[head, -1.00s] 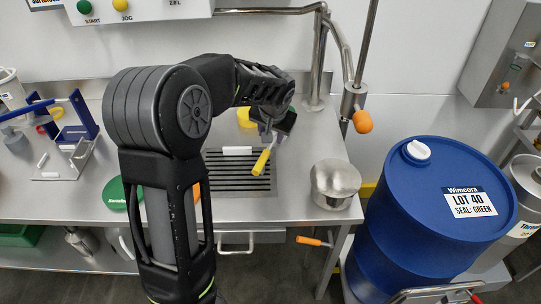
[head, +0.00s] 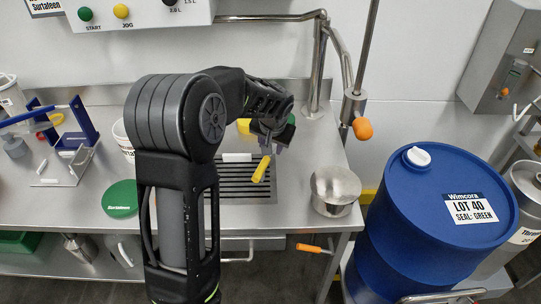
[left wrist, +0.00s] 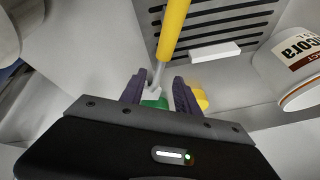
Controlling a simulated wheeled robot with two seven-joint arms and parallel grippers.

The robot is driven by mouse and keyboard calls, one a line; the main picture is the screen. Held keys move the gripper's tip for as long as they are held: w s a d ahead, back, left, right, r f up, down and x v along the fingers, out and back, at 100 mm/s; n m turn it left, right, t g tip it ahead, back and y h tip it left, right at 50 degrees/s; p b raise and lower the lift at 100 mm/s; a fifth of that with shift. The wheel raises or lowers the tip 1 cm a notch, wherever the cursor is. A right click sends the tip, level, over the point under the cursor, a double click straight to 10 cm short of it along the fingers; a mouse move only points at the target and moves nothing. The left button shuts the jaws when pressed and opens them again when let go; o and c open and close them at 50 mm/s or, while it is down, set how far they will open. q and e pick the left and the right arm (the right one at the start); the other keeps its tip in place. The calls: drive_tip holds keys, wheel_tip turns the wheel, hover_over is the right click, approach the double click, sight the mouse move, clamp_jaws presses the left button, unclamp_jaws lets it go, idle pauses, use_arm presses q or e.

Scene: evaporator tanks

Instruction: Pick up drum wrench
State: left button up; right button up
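A tool with a yellow handle and a thin metal shaft, probably the drum wrench (head: 261,168), is at the right part of the black slotted grate on the steel bench. In the left wrist view its yellow handle (left wrist: 173,28) points up and away, and its shaft runs down between my fingers. My left gripper (head: 268,145) is at the shaft end of the tool. In the left wrist view the purple fingers of the left gripper (left wrist: 160,88) stand apart, one each side of the shaft. The tool's far end is partly hidden by the gripper. My right gripper is out of view.
A steel pot (head: 335,192) stands right of the grate. A white block (head: 237,157) lies at the grate's back edge. A yellow item (head: 243,126) is behind. A green lid (head: 121,198) lies left. A blue drum (head: 435,220) stands beyond the bench's right end.

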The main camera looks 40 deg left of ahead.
use_arm(q)
drive_tip(key=x, duration=0.5)
drive_tip(key=shift+d, duration=0.15)
idle(0.3)
clamp_jaws()
idle(1.2)
